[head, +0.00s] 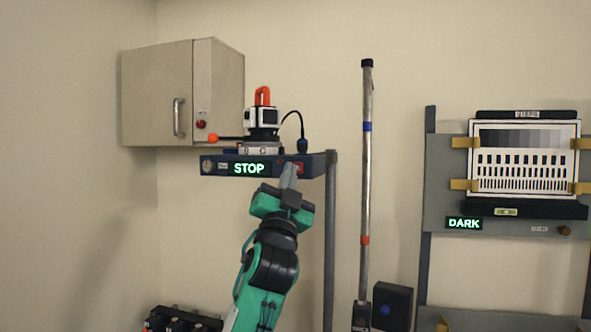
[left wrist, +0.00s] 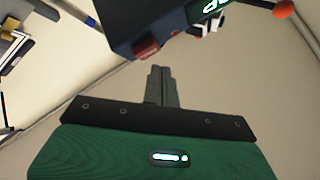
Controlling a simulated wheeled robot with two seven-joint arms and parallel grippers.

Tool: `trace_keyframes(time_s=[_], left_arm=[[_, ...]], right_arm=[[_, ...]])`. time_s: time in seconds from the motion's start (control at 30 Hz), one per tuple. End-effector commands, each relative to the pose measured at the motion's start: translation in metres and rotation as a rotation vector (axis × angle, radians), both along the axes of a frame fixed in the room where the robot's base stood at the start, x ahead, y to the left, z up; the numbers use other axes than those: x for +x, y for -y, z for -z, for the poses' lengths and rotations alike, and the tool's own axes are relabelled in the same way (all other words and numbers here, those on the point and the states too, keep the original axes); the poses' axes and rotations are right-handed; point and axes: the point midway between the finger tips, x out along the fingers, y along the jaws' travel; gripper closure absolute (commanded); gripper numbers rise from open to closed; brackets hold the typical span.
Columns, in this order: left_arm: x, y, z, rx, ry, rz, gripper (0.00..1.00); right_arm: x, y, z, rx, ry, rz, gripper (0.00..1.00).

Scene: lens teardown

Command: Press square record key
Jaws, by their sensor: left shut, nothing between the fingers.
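The square record key appears to be the red key (head: 299,167) on the right part of the blue shelf's front face (head: 216,168). It also shows in the left wrist view (left wrist: 147,50) as a red block on the dark housing. The lit display (head: 250,168) on the same face reads STOP. My left gripper (head: 289,169) is shut and empty, its fingertips pointing up just beside the key and partly covering that area. In the left wrist view the fingertips (left wrist: 160,69) are just below the key; I cannot tell whether they touch it. My right gripper is not in view.
A white camera with an orange handle (head: 263,116) sits on the shelf, with an orange-tipped lever (head: 213,138). A wall cabinet (head: 157,95) is behind left. A tall pole (head: 366,180) stands right. A test chart (head: 523,160) and DARK display (head: 464,223) are farther right.

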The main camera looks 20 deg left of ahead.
Motion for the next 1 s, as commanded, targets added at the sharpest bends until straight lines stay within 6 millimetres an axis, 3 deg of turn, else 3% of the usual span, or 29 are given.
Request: trace_keyframes(time_s=[1.0], left_arm=[[0.013,0.0,0.0,0.0,-0.001,0.0,1.0]], right_arm=[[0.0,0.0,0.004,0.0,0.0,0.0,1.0]])
